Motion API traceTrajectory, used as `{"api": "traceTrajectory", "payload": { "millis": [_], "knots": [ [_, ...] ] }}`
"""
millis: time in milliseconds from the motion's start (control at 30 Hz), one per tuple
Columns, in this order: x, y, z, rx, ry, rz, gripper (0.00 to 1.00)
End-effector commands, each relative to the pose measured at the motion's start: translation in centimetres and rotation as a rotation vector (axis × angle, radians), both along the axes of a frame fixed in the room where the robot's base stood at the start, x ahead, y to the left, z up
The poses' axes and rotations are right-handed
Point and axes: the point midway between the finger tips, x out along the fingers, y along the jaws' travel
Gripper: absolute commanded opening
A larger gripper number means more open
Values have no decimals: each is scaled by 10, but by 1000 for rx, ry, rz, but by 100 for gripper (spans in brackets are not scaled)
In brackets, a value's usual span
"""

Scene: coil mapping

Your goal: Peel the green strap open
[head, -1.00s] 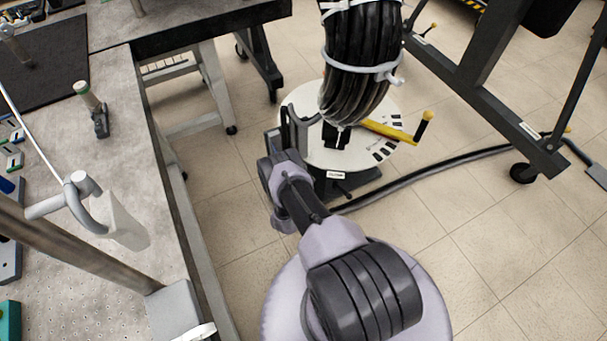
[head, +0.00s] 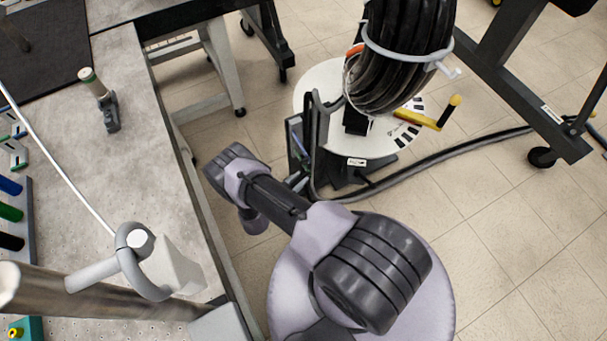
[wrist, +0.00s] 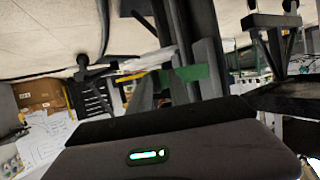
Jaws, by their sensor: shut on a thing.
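The green strap (wrist: 190,73) shows in the wrist view as a short flat green piece between the fingers of my gripper (wrist: 174,80), which is shut on it. Dark upright parts stand just behind the strap. In the head view the thick black coil (head: 404,50) hangs at the upper right, bound by a pale tie (head: 412,57). A small orange piece (head: 355,50) shows at the coil's left edge.
A white round disc (head: 318,88) with dark marks and a yellow handle (head: 418,118) lies below the coil. A grey bench (head: 150,165) with a metal post stands on the left. A dark wheeled frame (head: 520,92) stands on the right. Tiled floor is open at the lower right.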

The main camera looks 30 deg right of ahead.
Motion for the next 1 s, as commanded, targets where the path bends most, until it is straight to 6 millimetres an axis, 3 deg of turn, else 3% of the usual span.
{"api": "traceTrajectory", "payload": {
  "millis": [33, 800, 833, 1000],
  "knots": [
    [16, 7, 3, -1, -22, 27, 0],
    [15, 13, 5, -1, -21, 28, 0],
    [15, 13, 5, -1, -21, 28, 31],
    [15, 13, 5, -1, -18, 28, 31]
  ]
}}
